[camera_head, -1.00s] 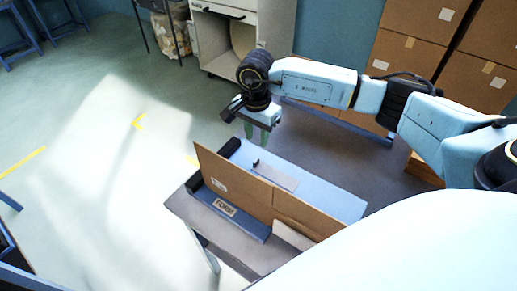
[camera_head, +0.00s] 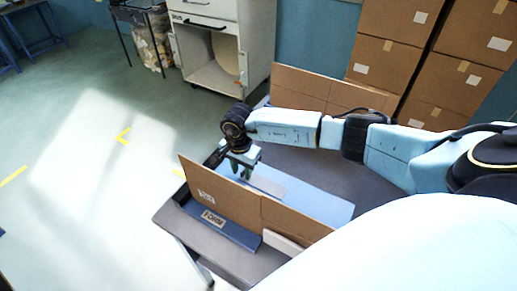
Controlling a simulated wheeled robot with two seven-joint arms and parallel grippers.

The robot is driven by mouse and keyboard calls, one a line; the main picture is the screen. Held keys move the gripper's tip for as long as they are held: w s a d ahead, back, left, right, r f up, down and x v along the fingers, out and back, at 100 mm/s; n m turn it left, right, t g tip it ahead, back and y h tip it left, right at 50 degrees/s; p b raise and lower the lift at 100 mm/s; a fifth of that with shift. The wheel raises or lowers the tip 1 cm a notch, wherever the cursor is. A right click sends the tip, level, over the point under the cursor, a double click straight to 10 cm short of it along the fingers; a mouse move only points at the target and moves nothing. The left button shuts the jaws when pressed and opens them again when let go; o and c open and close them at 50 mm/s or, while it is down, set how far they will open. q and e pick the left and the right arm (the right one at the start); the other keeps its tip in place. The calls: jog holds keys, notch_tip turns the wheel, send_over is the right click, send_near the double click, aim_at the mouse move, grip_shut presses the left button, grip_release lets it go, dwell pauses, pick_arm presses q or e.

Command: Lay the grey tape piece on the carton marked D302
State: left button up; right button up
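A flat grey piece (camera_head: 268,185), which looks like the tape piece, lies on the blue surface behind an upright brown cardboard panel. My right gripper (camera_head: 241,174) points down over the left end of the grey piece. Its fingers look apart, with nothing visibly between them. The fingertips are small, and I cannot tell whether they touch the piece. The brown cardboard panel (camera_head: 245,207) bears a small white marking, too small to read. Another brown carton (camera_head: 315,88) stands behind my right arm. I cannot read D302 on any carton. My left gripper is not in view.
A blue ledge (camera_head: 232,233) with a printed label runs along the front of the panel, on a dark table (camera_head: 187,232). Stacked cartons (camera_head: 395,55) stand at the back right. A white cabinet (camera_head: 215,45) stands behind. The floor at left is clear.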

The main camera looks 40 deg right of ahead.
grip_shut()
dwell(0.3)
notch_tip(320, 180, up, 10)
jog(key=s+a+r+n, duration=0.5)
jog(key=a+r+n, duration=0.3)
jog(key=r+n, duration=0.3)
jog(key=shift+n, duration=1.3)
